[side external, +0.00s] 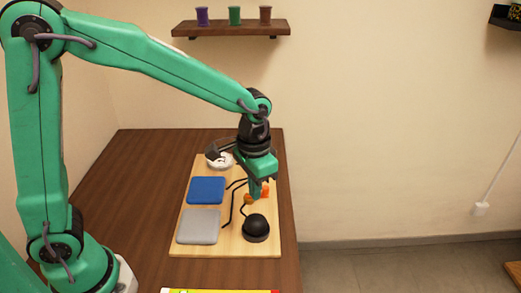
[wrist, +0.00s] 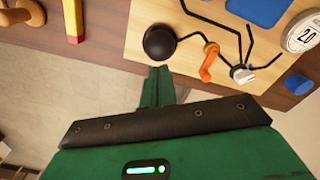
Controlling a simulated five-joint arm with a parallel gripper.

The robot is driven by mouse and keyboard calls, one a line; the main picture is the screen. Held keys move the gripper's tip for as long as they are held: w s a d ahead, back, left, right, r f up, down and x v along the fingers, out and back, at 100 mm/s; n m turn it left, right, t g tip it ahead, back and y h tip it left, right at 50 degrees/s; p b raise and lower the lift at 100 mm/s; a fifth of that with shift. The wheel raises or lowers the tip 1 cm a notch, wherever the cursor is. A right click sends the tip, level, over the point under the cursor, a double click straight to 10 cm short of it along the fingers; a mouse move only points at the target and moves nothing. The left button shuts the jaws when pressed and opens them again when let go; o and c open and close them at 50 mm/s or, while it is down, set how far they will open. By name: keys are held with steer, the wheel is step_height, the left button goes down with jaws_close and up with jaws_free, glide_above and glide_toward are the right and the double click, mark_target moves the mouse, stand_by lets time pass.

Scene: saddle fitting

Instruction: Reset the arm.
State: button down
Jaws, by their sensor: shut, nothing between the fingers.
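My green arm reaches over the table, and my gripper (side external: 257,192) points down above the right side of a light wooden board (side external: 229,247). In the wrist view the fingers of my gripper (wrist: 157,72) are together with nothing between them. Their tips are beside a black dome (wrist: 160,42), which shows at the board's front right in the side view (side external: 256,227). An orange part (wrist: 209,62) lies near the fingers on the board. In the side view it is partly hidden behind my gripper.
The board carries a blue square (side external: 207,190), a grey square (side external: 199,226), a white round dial (side external: 219,161) and black curved lines. A yellow and red bar (wrist: 74,20) lies near the table's edge. The table's left side is clear.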

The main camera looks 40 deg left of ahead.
steer(key=s+a+r+n+t, duration=0.1)
steer(key=s+a+r+t, duration=0.1)
steer(key=s+a+r, duration=0.3)
steer(key=s+a+r+n+t, duration=0.2)
steer(key=s+a+r, duration=0.4)
steer(key=s, duration=0.3)
steer(key=shift+s+a+t, duration=0.3)
steer(key=shift+s+t, duration=0.05)
steer(key=shift+t, duration=0.45)
stand_by(1.0)
